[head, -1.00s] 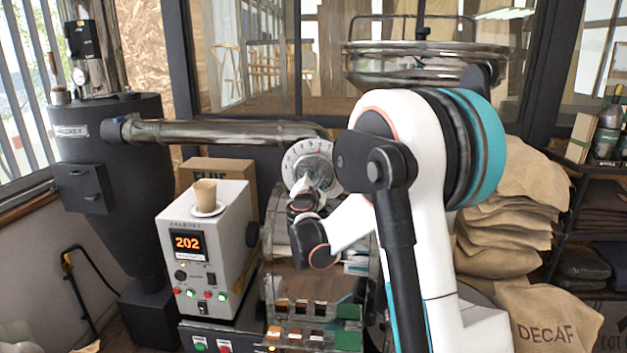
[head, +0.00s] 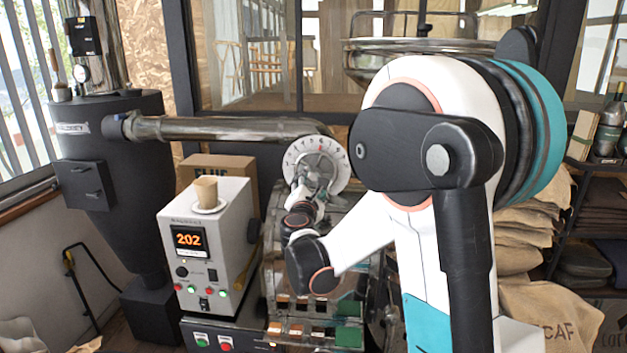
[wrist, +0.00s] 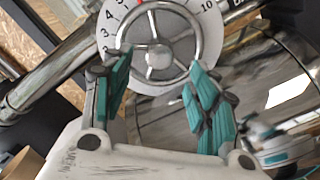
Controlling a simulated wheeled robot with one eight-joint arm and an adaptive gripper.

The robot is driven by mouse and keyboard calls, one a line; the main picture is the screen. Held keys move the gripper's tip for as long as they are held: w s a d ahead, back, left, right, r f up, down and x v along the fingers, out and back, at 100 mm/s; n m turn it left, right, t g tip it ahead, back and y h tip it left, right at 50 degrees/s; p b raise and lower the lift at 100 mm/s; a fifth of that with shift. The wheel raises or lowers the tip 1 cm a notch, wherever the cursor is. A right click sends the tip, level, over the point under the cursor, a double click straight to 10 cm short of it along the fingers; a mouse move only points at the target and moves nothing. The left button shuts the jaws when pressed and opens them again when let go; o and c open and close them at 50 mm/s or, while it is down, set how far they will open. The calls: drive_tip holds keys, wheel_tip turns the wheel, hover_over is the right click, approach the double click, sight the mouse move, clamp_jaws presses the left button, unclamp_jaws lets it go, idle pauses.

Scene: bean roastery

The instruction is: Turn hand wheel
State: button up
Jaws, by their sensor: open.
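The hand wheel (wrist: 157,50) is a silver spoked ring in front of a white numbered dial (wrist: 120,22) with a red mark, in the wrist view. In the head view the hand wheel (head: 316,170) is at the right end of the horizontal pipe, partly covered by my arm. My gripper (wrist: 158,58) is open, with teal-padded fingers at the lower left and lower right of the wheel. The fingertips reach near its rim; I cannot tell whether they touch. In the head view my gripper is mostly hidden by my wrist.
A grey control box (head: 207,250) reading 202, with a cup (head: 205,190) on its saucer, stands left of the roaster. A steel pipe (head: 225,129) runs left to a dark cyclone (head: 115,180). Burlap sacks (head: 522,240) and a shelf (head: 590,205) are at the right.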

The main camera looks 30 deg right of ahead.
drive_tip(key=v, duration=0.4)
drive_tip(key=shift+s, duration=0.1)
idle(0.4)
drive_tip(key=s+a+f+m+g+y+b, duration=0.2)
drive_tip(key=s+f+m+g+b, duration=0.1)
drive_tip(key=s+f+m+b, duration=0.4)
drive_tip(key=s+a+f+m+g+y+b, duration=0.15)
drive_tip(key=s+f+m, duration=0.3)
drive_tip(key=s, duration=0.55)
drive_tip(key=s+a+f+m+g+y+b, duration=0.1)
drive_tip(key=s+a+f+m+y+b, duration=0.2)
drive_tip(key=s+a+f, duration=0.3)
drive_tip(key=s+a+f+m+g+y+b, duration=0.2)
drive_tip(key=s+a+f+m+y+b, duration=0.1)
drive_tip(key=s, duration=0.7)
drive_tip(key=a+f+m+b, duration=0.1)
drive_tip(key=a+f+m, duration=0.1)
drive_tip(key=a+f, duration=0.1)
drive_tip(key=shift+s+a+f+m+b, duration=0.25)
drive_tip(key=shift+a+f+m+b, duration=0.1)
drive_tip(key=shift+a+b, duration=0.05)
drive_tip(key=shift+y, duration=0.25)
